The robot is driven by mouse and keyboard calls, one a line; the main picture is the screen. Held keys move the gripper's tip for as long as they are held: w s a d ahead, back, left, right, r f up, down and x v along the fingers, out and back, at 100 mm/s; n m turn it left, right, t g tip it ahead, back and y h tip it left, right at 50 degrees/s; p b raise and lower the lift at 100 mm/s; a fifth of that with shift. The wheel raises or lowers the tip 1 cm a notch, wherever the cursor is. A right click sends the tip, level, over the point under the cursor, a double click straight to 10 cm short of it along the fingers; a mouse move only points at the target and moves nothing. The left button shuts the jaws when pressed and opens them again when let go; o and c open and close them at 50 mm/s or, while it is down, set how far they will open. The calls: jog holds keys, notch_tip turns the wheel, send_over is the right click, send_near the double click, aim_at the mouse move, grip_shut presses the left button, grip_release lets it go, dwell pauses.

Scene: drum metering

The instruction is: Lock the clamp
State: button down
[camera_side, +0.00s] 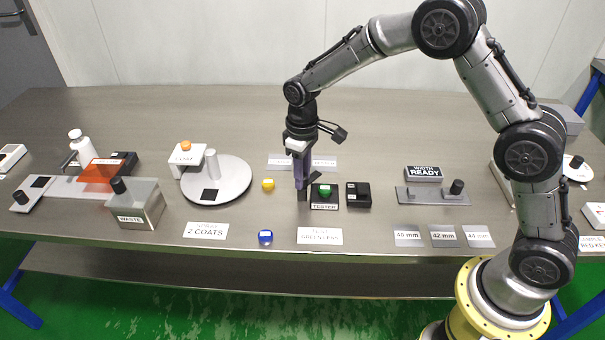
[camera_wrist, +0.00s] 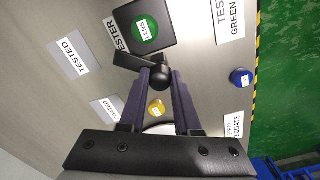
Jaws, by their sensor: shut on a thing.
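The clamp is a black lever (camera_wrist: 128,61) with a round black knob (camera_wrist: 164,76), beside the tester (camera_wrist: 170,30) in the wrist view. The tester is a dark block with a green lens (camera_wrist: 145,27) on top; in the side view the green lens (camera_side: 325,190) shows just right of my gripper (camera_side: 303,196). My gripper (camera_wrist: 160,78) points down, its two dark fingers on either side of the knob, shut on it. In the side view the fingers mostly hide the clamp.
A black box (camera_side: 358,195) stands close right of the tester. A yellow lens (camera_side: 268,184) and a blue lens (camera_side: 265,237) lie to the left. A grey turntable (camera_side: 232,185) is further left. The table between the box and the width gauge (camera_side: 432,196) is clear.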

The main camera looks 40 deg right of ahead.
jog(key=m, duration=0.5)
jog(key=shift+r+m, duration=0.1)
jog(key=shift+m, duration=2.4)
jog(key=c, duration=0.6)
grip_release()
notch_tip(320, 180, up, 14)
jog(key=shift+f, duration=0.1)
